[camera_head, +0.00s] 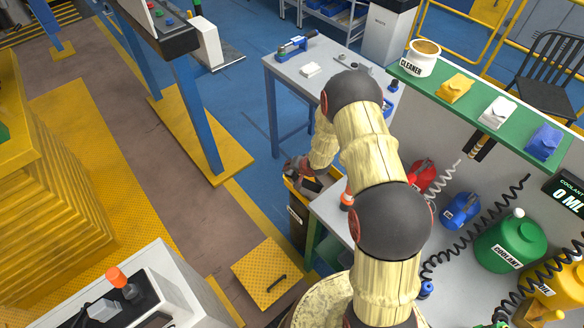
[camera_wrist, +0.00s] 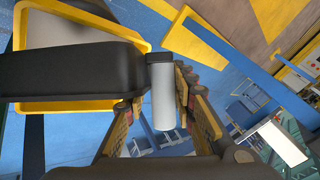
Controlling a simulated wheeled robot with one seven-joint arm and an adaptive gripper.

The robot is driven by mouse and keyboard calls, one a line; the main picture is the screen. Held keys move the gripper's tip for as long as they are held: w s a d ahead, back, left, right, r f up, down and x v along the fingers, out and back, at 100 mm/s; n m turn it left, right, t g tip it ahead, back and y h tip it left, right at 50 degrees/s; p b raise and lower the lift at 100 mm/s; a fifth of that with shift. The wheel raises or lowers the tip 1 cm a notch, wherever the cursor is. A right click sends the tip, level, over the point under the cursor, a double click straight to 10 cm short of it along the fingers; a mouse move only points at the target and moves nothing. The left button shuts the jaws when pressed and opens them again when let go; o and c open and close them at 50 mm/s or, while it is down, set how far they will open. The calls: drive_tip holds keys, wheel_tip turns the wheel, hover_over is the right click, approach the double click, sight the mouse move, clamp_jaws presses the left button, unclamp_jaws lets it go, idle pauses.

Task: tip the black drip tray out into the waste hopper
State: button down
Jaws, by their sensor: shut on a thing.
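My gripper (camera_wrist: 160,112) is shut on the grey cylindrical handle (camera_wrist: 163,95) of the black drip tray (camera_wrist: 75,68). The tray extends left from the handle in the wrist view, in front of the yellow-rimmed waste hopper (camera_wrist: 75,106). In the head view my gripper (camera_head: 298,168) is at the top of the dark hopper (camera_head: 296,215), beside the workbench. The tray's inside and contents are hidden from the wrist camera. I cannot tell the tray's exact tilt.
A grey bench (camera_head: 325,205) stands right of the hopper, with a green shelf (camera_head: 480,110) holding cleaner and packets. A grey table (camera_head: 300,80) is behind. A yellow floor plate (camera_head: 265,275) lies in front. The brown aisle to the left is clear.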

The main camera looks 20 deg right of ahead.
drive_tip(key=shift+w+d+r+m+g+y+p, duration=0.5)
drive_tip(key=shift+d+r+y+p, duration=0.35)
drive_tip(key=shift+p, duration=5.35)
drive_tip(key=shift+w+d+r+g+y+p, duration=0.15)
drive_tip(key=shift+w+d+r+y+p, duration=0.15)
drive_tip(key=shift+p, duration=0.9)
drive_tip(key=shift+w+d+r+g+y+p, duration=0.15)
drive_tip(key=shift+d+p, duration=0.2)
drive_tip(key=shift+p, duration=0.85)
drive_tip(key=shift+w+d+p, duration=0.1)
drive_tip(key=shift+d+p, duration=0.05)
drive_tip(key=shift+p, duration=0.25)
drive_tip(key=shift+w+d+r+m+g+y+b, duration=0.2)
drive_tip(key=shift+w+d+m+g+y+b, duration=0.15)
drive_tip(key=shift+w+d+y+b, duration=0.35)
drive_tip(key=shift+w+d+r+m+g+y+b, duration=0.15)
drive_tip(key=shift+w+d+m+g+y+b, duration=0.2)
drive_tip(key=shift+d+y, duration=0.4)
drive_tip(key=shift+d+r, duration=0.1)
drive_tip(key=shift+d, duration=0.1)
